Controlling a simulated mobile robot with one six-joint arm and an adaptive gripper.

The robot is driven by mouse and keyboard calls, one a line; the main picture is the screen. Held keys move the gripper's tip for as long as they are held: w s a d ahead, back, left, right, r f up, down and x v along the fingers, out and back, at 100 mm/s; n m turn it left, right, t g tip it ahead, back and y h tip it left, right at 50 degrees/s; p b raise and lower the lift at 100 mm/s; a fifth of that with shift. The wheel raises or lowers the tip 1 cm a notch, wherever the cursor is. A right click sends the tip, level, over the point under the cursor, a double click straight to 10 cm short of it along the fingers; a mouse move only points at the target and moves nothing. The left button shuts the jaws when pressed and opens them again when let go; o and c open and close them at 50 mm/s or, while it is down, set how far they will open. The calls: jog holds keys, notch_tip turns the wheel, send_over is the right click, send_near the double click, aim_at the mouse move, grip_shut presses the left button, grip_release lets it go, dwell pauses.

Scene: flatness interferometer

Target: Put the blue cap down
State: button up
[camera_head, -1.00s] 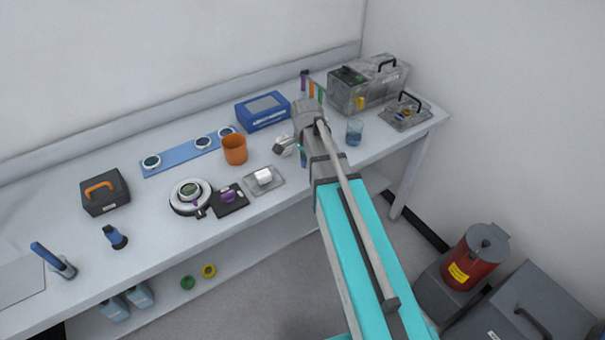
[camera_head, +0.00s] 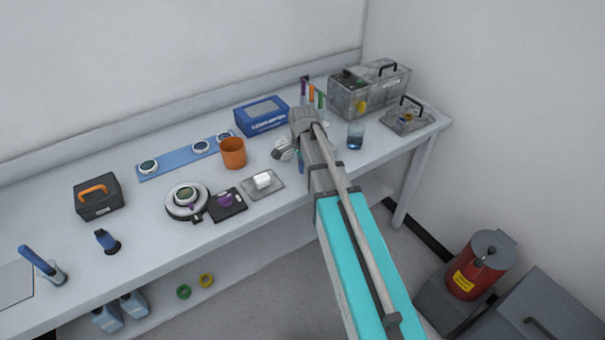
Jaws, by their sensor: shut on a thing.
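My gripper (camera_head: 284,149) is at the end of my arm, low over the right half of the bench, with its fingers partly hidden by the wrist. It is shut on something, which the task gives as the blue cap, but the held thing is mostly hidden. A small blue patch (camera_head: 301,164) shows at the left edge of my arm, below the gripper. I cannot tell whether this patch is the cap.
An orange cup (camera_head: 233,153) and a grey tray with a white block (camera_head: 262,181) stand left of the gripper. A blue box (camera_head: 262,116) and tube rack (camera_head: 313,98) are behind.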

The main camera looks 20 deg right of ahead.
aim_at(302, 178)
jog(key=shift+w+f+b, duration=0.4)
jog(key=shift+f+b, duration=0.2)
jog(key=shift+f, duration=0.1)
jog(key=shift+f+b, duration=1.2)
jog(key=shift+f, duration=0.05)
jog(key=shift+f, duration=0.15)
jog(key=o, duration=0.7)
jog(key=shift+c, duration=0.2)
jog(key=shift+r, duration=0.25)
notch_tip(302, 178, up, 12)
jog(key=p, duration=1.2)
jog(key=shift+s, duration=0.2)
